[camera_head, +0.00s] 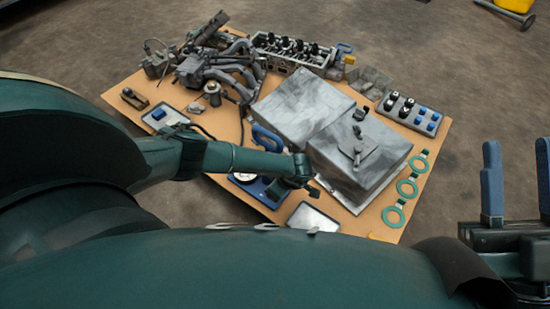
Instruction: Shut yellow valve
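No valve can be made out for certain. A small yellow part (349,59) shows at the far edge of the wooden table, beside a blue handle (344,48); it is too small to tell what it is. My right gripper (517,152) is at the lower right, off the table, with its two blue fingers upright and spread apart and nothing between them. My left arm (225,158) reaches in from the left over the front of the table.
The wooden table (128,87) carries a grey metal box (370,145), an engine part with pipes (215,65), a block with several black knobs (290,48), a button panel (409,112) and several green rings (407,188). Bare floor surrounds it. A yellow object (513,5) shows top right.

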